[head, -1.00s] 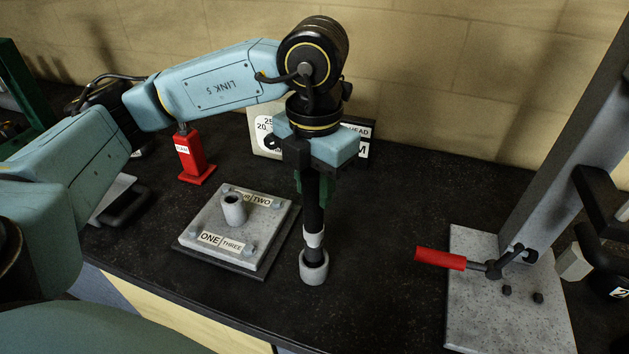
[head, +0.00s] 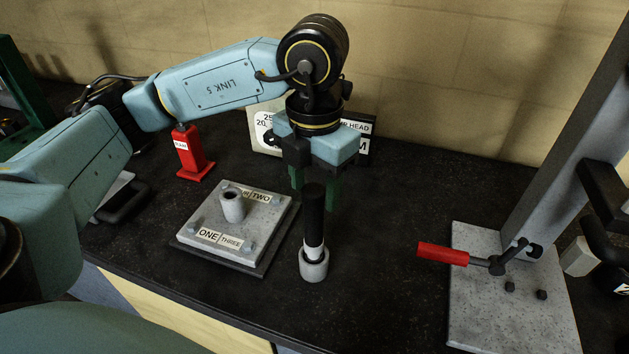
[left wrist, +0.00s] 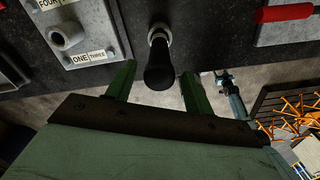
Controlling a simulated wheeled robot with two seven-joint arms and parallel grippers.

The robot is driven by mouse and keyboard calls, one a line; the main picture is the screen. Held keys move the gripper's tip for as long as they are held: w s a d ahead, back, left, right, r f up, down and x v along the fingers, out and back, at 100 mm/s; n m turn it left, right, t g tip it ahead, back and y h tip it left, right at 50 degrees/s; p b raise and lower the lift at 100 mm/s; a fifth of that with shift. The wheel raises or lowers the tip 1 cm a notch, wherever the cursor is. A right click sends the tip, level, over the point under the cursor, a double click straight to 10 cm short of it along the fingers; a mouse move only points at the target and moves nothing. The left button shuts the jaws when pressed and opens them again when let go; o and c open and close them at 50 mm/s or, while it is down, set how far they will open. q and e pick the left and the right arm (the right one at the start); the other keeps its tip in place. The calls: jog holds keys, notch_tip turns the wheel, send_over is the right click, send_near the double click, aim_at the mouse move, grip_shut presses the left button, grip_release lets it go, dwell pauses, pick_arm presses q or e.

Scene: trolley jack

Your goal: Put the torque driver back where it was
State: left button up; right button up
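The torque driver (head: 314,215) has a black handle and stands upright, its lower end in a grey round holder (head: 314,266) on the dark bench. It also shows in the left wrist view (left wrist: 159,65), seen from above. My right gripper is not in view.
A grey plate (head: 235,222) with labels, bolts and a central tube stands left of the driver. A red stand (head: 191,155) is behind it. On the right is a grey base (head: 500,305) with a red-handled clamp (head: 443,255) and a tall column. Bench between is clear.

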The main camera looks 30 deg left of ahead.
pick_arm(q)
jog(key=shift+r+p, duration=0.45)
notch_tip(320, 180, up, 12)
jog(key=p, duration=0.1)
jog(key=shift+r, duration=0.2)
